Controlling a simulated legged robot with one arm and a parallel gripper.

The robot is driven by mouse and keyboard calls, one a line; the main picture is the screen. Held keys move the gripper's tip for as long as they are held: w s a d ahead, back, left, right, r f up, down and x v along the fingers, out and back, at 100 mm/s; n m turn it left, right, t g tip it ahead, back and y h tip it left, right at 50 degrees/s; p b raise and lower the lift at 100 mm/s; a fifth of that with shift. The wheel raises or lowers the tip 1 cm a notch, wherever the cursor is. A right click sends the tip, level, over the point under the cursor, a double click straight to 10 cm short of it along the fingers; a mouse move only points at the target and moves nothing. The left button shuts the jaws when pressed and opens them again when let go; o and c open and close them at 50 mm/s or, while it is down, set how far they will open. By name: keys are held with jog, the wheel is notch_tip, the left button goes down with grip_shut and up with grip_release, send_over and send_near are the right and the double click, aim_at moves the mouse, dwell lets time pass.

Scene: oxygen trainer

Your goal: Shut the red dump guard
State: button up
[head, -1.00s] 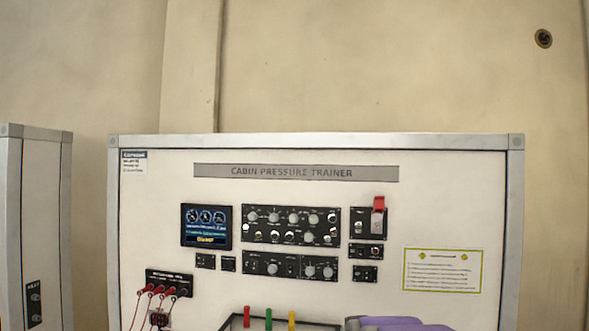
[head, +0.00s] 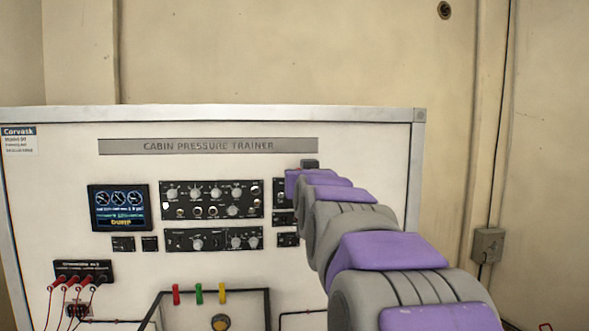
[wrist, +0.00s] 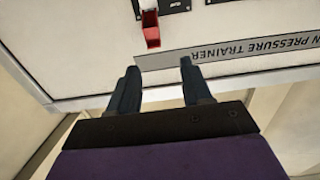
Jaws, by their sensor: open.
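The red dump guard (wrist: 151,30) shows in the wrist view, which sees the panel upside down. It is raised, sticking out past its small black switch plate (wrist: 174,5) toward the title strip. My gripper (wrist: 159,68) is open and empty, its two dark fingers apart. In the head view my gripper (head: 310,163) is mostly behind my own arm, which also hides nearly all of the guard.
The white trainer panel (head: 70,180) has a display reading DUMP (head: 119,208), knob panels (head: 212,200) and red plugs with cables (head: 82,285). Red, green and yellow handles (head: 199,294) stand at a dark frame below. A grey title strip (wrist: 250,48) runs near the top edge.

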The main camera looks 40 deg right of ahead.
jog(key=x, duration=0.9)
jog(key=shift+w, duration=0.3)
jog(key=shift+w+d, duration=0.3)
jog(key=shift+d, duration=0.05)
jog(key=shift+w+d+f, duration=0.15)
jog(key=shift+w+d, duration=0.05)
jog(key=shift+d, duration=0.45)
jog(key=shift+w+d+f, duration=0.15)
jog(key=shift+w+d, duration=0.05)
jog(key=shift+d, duration=0.45)
jog(key=shift+s+a+r, duration=0.1)
jog(key=shift+a, duration=0.35)
jog(key=shift+a+r, duration=0.1)
jog(key=shift+a, duration=0.4)
jog(key=c, duration=0.3)
jog(key=shift+s+d, duration=0.1)
jog(key=shift+d, duration=0.15)
jog(key=c, duration=0.3)
grip_shut()
